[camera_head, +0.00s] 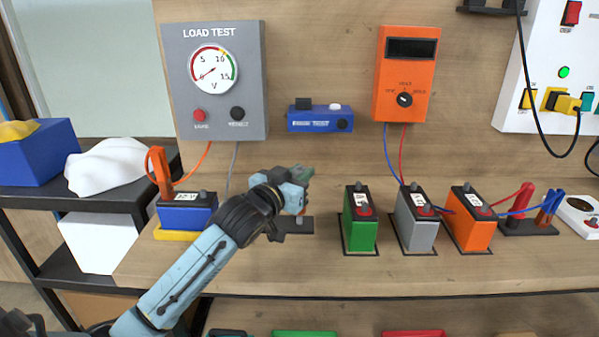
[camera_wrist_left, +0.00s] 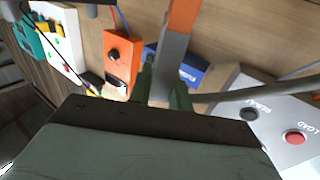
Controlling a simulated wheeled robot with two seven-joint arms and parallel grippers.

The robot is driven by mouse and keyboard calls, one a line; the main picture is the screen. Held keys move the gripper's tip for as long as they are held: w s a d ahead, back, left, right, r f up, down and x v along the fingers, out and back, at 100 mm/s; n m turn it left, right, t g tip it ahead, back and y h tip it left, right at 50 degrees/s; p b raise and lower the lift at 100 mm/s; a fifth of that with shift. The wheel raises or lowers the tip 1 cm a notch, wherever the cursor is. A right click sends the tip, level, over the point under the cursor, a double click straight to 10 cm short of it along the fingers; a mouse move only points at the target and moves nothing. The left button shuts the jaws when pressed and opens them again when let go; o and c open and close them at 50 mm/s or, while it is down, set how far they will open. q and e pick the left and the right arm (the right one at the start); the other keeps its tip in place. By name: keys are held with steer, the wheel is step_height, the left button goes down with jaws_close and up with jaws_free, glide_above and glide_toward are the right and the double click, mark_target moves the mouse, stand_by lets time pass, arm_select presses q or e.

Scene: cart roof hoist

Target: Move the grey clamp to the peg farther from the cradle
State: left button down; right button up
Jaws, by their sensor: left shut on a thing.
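My left gripper (camera_head: 304,176) is raised above the dark peg stand (camera_head: 293,225), in front of the wooden back wall. In the left wrist view its two dark green fingers (camera_wrist_left: 163,85) are shut on the grey clamp (camera_wrist_left: 172,62), which has an orange end. A grey cable (camera_wrist_left: 265,92) runs from the grippers' side to the load test box. The pegs are mostly hidden behind my arm and wrist. A blue battery (camera_head: 188,216) sits in the yellow cradle (camera_head: 176,236) at left, with an orange clamp (camera_head: 159,172) on it. My right gripper is out of view.
The load test box (camera_head: 256,80) hangs above. Green (camera_head: 360,228), grey (camera_head: 416,234) and orange (camera_head: 470,232) batteries stand right of the stand. Farther right is another stand with red (camera_head: 524,196) and blue (camera_head: 549,207) clamps. A blue device (camera_head: 320,119) is on the wall.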

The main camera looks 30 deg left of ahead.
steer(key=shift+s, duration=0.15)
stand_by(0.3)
arm_select(q)
steer(key=shift+p, duration=1.2)
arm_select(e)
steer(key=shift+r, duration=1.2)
arm_select(q)
steer(key=shift+f+b, duration=0.65)
steer(key=shift+f, duration=1.1)
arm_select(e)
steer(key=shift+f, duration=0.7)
arm_select(q)
steer(key=c, duration=1.2)
jaws_free()
steer(key=shift+s, duration=0.3)
steer(key=s+p, duration=0.1)
steer(key=s, duration=1.1)
steer(key=shift+s+d, duration=0.25)
steer(key=shift+s, duration=0.15)
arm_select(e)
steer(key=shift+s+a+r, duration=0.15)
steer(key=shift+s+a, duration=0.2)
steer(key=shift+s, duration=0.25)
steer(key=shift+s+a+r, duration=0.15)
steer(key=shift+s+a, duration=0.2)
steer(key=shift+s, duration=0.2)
